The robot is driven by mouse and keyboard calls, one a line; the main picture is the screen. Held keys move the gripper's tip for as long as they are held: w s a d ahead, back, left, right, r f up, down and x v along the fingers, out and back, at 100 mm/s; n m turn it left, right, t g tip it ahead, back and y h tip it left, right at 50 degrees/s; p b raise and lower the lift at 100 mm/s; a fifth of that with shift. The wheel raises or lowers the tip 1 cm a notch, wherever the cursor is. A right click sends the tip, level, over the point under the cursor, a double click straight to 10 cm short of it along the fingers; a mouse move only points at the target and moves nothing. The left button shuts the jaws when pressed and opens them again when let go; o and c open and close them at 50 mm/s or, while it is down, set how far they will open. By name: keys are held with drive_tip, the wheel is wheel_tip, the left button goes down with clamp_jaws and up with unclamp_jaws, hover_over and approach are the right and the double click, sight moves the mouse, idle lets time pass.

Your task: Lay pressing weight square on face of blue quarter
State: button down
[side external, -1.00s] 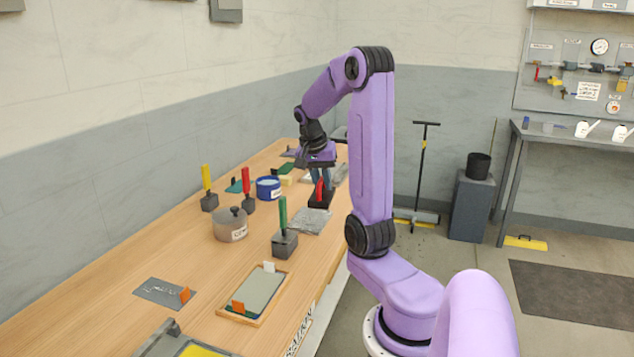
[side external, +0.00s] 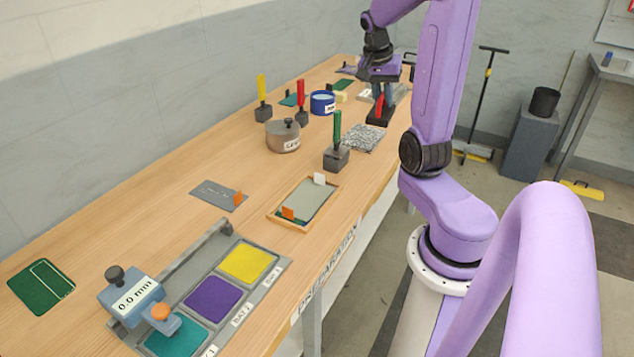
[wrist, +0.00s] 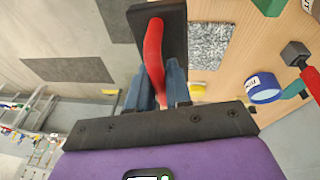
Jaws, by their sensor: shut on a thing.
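The pressing weight, a dark flat block with a red handle, shows in the side view (side external: 379,117) below my gripper (side external: 384,90). In the wrist view the dark block (wrist: 172,35) fills the top middle, with its red handle (wrist: 153,55) between the fingers of my gripper (wrist: 158,92). My gripper is shut on the handle. I cannot tell whether the block touches the table. I cannot pick out a blue quarter for certain; a purple patch (side external: 213,301), a yellow patch (side external: 247,263) and a teal patch (side external: 176,338) lie in the grey bay tray.
A grey speckled mat (side external: 363,138) lies near the weight. A green-handled block (side external: 337,150), a lidded grey pot (side external: 283,137), a blue tin (side external: 322,102) and a wooden-framed tray (side external: 305,204) stand on the table.

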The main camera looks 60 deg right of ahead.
wheel_tip(320, 180, up, 4)
drive_tip(key=shift+r, duration=0.25)
drive_tip(key=shift+w+a+r, duration=0.1)
drive_tip(key=shift+w+r, duration=0.05)
drive_tip(key=shift+r, duration=0.2)
drive_tip(key=w+a, duration=0.7)
drive_tip(key=a, duration=0.4)
drive_tip(key=m, duration=0.1)
hover_over(307, 197)
wheel_tip(307, 197, down, 8)
drive_tip(key=shift+a, duration=0.1)
drive_tip(key=shift+f, duration=2.95)
drive_tip(key=shift+f, duration=1.75)
